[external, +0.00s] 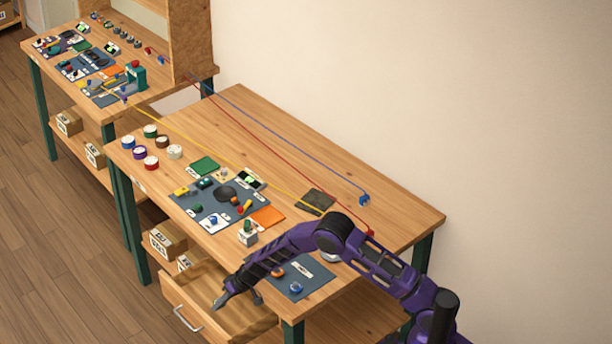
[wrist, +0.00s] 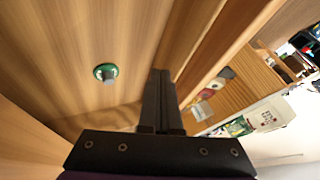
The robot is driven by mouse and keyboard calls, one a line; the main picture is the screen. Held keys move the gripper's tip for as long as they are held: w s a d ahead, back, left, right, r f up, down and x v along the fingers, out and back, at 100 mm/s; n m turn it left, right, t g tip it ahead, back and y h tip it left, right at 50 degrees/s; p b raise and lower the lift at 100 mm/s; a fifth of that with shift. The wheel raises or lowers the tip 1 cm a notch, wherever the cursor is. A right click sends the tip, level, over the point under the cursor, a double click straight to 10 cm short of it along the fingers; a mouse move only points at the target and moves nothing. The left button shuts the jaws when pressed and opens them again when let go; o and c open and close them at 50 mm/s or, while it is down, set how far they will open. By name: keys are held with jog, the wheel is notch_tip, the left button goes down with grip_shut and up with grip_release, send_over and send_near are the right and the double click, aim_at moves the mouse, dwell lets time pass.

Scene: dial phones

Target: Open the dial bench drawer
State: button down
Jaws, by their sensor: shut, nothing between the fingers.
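The wooden bench drawer (external: 182,285) juts out from under the front edge of the dial bench (external: 330,158), so it stands open. Its pale bar handle (external: 187,320) is on the drawer front. My gripper (external: 217,304) is over the open drawer, behind the handle and apart from it as far as I can tell. In the wrist view my gripper (wrist: 161,72) has its two dark fingers together, with nothing between them. A round green piece with a grey knob (wrist: 105,73) lies on a wooden surface, which looks like the drawer's inside.
A blue-grey mat (external: 219,202) with phone parts lies on the bench. Several round tubs (external: 151,162) stand at its left end. Labelled boxes (external: 168,238) sit on the shelf below, left of the drawer.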

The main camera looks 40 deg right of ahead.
aim_at(201, 317)
jog(key=shift+x, duration=1.8)
jog(key=shift+a+p, duration=0.3)
jog(key=shift+a, duration=2.1)
